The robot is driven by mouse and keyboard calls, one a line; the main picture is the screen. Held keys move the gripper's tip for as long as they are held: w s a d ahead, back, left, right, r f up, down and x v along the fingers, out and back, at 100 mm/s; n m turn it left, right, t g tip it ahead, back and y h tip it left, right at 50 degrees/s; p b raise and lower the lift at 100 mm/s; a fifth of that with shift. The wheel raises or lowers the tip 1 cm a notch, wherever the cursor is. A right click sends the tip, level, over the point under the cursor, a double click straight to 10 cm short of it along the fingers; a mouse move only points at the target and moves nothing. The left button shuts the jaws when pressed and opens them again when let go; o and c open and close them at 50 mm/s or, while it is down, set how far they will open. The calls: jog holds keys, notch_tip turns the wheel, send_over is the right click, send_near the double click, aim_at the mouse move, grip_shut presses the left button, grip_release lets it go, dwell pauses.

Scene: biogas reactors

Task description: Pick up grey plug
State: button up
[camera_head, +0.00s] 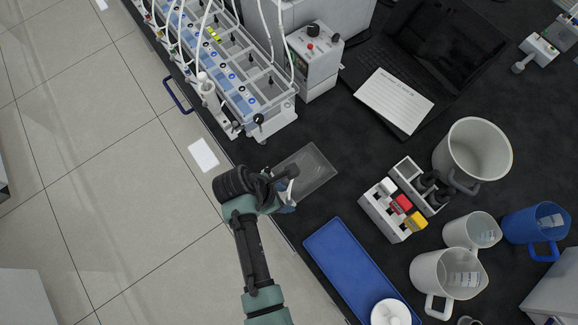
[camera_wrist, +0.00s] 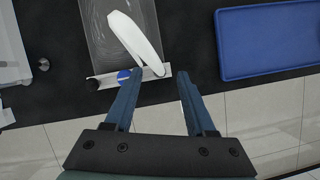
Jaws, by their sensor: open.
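My gripper (camera_head: 287,196) is over the table's front edge, beside a clear tray (camera_head: 318,168). In the wrist view my gripper (camera_wrist: 156,74) has its two blue fingers apart with nothing held between them. A white elongated piece (camera_wrist: 136,38) lies on the tray, just beyond the fingertips. I cannot clearly make out the grey plug. A small grey knob-like piece (camera_wrist: 44,64) lies left of the tray, but I cannot tell whether it is the plug.
A reactor bath (camera_head: 228,60) with tubes stands at upper left. A blue tray (camera_head: 345,262) lies to the right of my gripper. A rack with coloured caps (camera_head: 392,212), a white bucket (camera_head: 472,150) and jugs (camera_head: 448,272) stand farther right. Dark tabletop between them is bare.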

jog(key=shift+x, duration=0.95)
grip_shut()
